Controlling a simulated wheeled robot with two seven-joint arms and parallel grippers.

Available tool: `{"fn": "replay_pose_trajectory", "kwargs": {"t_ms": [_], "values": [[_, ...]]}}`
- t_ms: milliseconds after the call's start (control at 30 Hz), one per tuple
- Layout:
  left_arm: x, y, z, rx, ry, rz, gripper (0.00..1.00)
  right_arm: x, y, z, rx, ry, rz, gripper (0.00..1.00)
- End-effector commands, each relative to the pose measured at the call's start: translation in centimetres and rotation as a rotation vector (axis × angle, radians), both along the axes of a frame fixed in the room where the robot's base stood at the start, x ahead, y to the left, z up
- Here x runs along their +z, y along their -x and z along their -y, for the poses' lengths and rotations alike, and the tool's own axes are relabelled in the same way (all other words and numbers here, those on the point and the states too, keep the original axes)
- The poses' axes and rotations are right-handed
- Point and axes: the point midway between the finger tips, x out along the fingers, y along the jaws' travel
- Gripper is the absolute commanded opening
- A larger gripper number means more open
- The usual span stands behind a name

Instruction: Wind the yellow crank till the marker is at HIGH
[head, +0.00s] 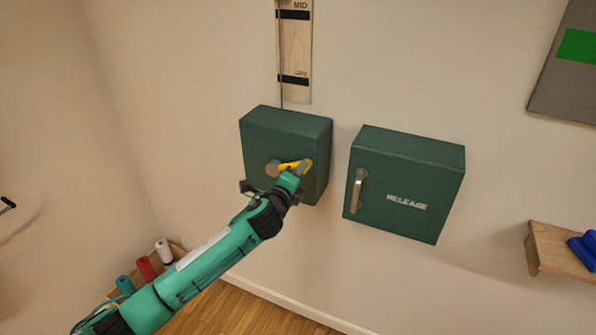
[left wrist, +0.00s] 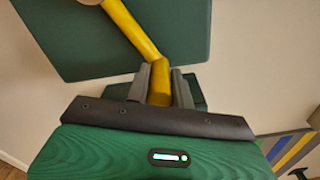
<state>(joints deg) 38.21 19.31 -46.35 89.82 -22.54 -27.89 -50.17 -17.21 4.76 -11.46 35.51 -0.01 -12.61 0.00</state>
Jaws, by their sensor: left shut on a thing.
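The yellow crank (head: 290,165) sticks out from the front of a dark green box (head: 270,130) on the wall. Its arm points right in the head view. My left gripper (head: 300,171) is at the outer end of the crank. In the left wrist view the fingers (left wrist: 160,85) are shut on the handle of the crank (left wrist: 133,30). A wooden scale board (head: 296,55) above the box has black bands labelled MID and, lower down, a label that looks like LOW. The HIGH label and the marker cannot be made out. My right gripper is not in view.
A second green box (head: 405,185) marked RELEASE, with a lever (head: 356,190), hangs close on the right. A wooden shelf (head: 550,250) with a blue object (head: 583,248) is at far right. Coloured spools (head: 146,268) stand low at left, beside my arm.

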Motion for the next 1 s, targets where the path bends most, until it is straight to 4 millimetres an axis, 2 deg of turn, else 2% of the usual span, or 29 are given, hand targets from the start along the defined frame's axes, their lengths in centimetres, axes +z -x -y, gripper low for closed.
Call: {"fn": "replay_pose_trajectory", "kwargs": {"t_ms": [300, 333, 433, 767, 867, 1000], "values": [[-0.4, 0.1, 0.1, -0.001, -0.003, -0.005, 0.0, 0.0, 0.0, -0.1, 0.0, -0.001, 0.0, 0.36], [-0.4, 0.1, 0.0, -0.001, -0.003, -0.005, 0.25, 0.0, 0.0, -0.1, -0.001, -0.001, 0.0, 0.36], [-0.4, 0.1, 0.0, 0.0, -0.003, -0.005, 0.44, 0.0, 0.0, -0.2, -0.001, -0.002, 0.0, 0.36], [-0.2, 0.2, -0.1, 0.0, -0.002, -0.002, 0.45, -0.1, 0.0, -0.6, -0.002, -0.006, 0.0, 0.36], [-0.3, 0.8, -0.4, 0.001, -0.002, -0.002, 0.45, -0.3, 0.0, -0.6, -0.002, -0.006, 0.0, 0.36], [-0.4, 2.6, -1.0, -0.001, -0.003, 0.0, 0.45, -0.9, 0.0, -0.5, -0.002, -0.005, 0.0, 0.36]]}}
